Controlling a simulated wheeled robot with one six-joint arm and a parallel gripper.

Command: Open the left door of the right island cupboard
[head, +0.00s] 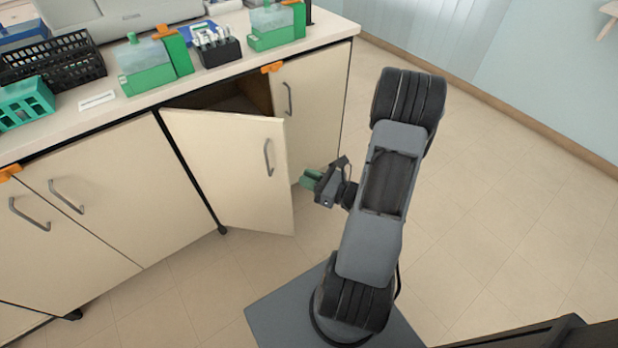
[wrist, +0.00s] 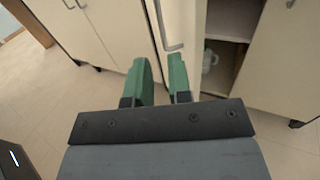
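The left door (head: 230,165) of the right island cupboard is a cream panel, hinged at its left and standing partly open. Its grey handle (head: 268,157) is near the free edge; the handle also shows in the wrist view (wrist: 160,25). My gripper (head: 308,180), with green fingers, is just right of the door's free edge in the head view. In the wrist view my gripper (wrist: 162,75) has its fingers apart, with nothing held between them. The door shows beyond the fingertips; whether they touch it cannot be told. The cupboard's shelf (wrist: 225,52) shows beside the door.
The right door (head: 312,110) is closed. A pale jug (wrist: 209,60) stands inside the cupboard. The counter holds green staining boxes (head: 145,68), a black basket (head: 60,62) and a dark rack (head: 218,50). Orange clips (head: 271,67) sit on the counter edge. Floor (head: 510,200) at right is clear.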

